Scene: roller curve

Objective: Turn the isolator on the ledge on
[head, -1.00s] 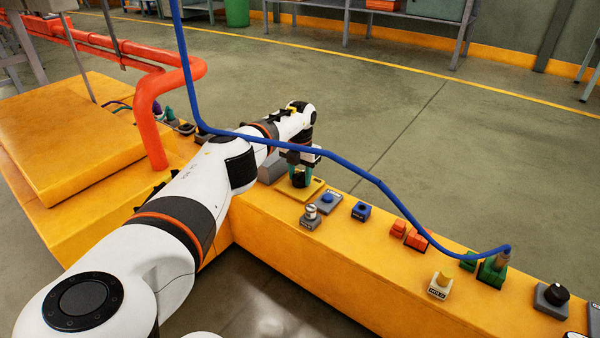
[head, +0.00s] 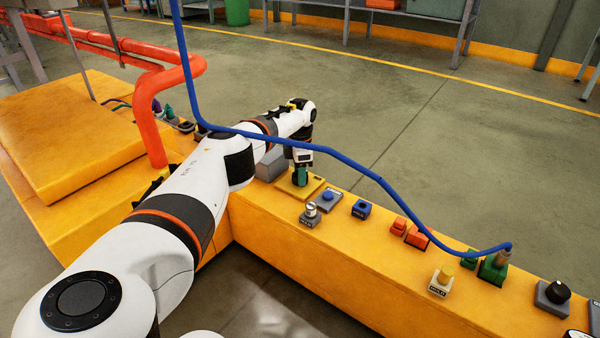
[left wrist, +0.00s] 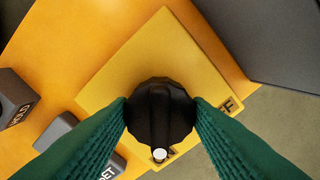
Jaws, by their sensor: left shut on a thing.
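The isolator is a yellow plate (head: 313,187) on the orange ledge, with a black round knob (left wrist: 160,112) at its middle in the left wrist view. A white dot on the knob faces the bottom of that view, beside a mostly hidden label. Letters ending in "FF" show on the plate to the right, away from the dot. My left gripper (head: 300,183) points down over the plate. Its green fingers press on both sides of the knob in the left wrist view (left wrist: 160,115). My right gripper is in no view.
A grey box (head: 270,164) stands close beside the plate. A grey-based blue button (head: 328,197), a silver-topped control (head: 311,215) and several other controls line the ledge (head: 370,270) to the right. A blue cable (head: 330,155) hangs across my arm and the ledge.

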